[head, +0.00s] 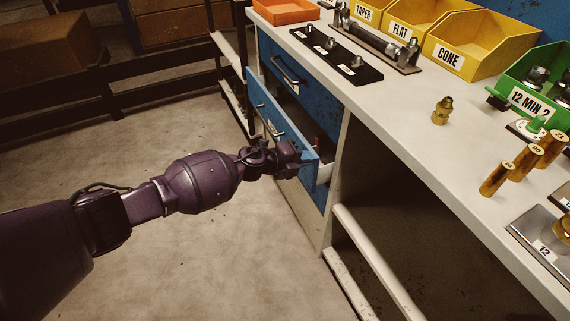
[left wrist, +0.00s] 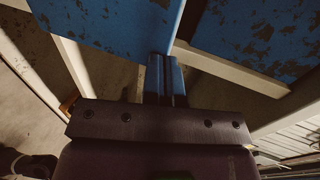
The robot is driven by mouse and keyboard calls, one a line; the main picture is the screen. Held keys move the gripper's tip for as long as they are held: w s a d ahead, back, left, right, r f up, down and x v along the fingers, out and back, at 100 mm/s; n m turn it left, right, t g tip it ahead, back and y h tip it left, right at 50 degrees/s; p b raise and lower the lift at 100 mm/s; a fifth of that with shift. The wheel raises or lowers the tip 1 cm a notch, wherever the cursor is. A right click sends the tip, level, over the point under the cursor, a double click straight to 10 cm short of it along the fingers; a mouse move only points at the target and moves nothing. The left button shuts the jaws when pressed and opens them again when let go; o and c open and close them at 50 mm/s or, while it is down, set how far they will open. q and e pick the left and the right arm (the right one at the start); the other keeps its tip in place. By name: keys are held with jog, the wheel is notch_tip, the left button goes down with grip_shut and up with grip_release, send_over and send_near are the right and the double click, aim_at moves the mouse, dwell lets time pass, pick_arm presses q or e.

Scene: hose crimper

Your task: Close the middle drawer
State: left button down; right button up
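The middle drawer (head: 268,112) is a blue drawer below the top drawer, pulled out from the cabinet, with a metal handle on its front. Its open inside shows behind the front panel. My left gripper (head: 296,157) is at the right end of the drawer front, touching or very close to it; I cannot tell which. In the left wrist view, the fingers (left wrist: 166,80) are side by side in the middle with no visible gap. A blue panel (left wrist: 105,20) lies just ahead of them. The handle is not between them. My right gripper is out of view.
The blue top drawer (head: 290,75) looks closed. The white worktop (head: 400,110) above holds yellow bins (head: 468,43), a green bin (head: 533,95) and brass fittings (head: 443,110). A pale frame rail (head: 370,255) is right of the drawers. The floor (head: 190,125) to the left is clear.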

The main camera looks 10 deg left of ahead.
pick_arm(q)
jog(key=shift+w+d, duration=0.9)
jog(key=shift+d, duration=0.25)
jog(key=shift+a, duration=0.1)
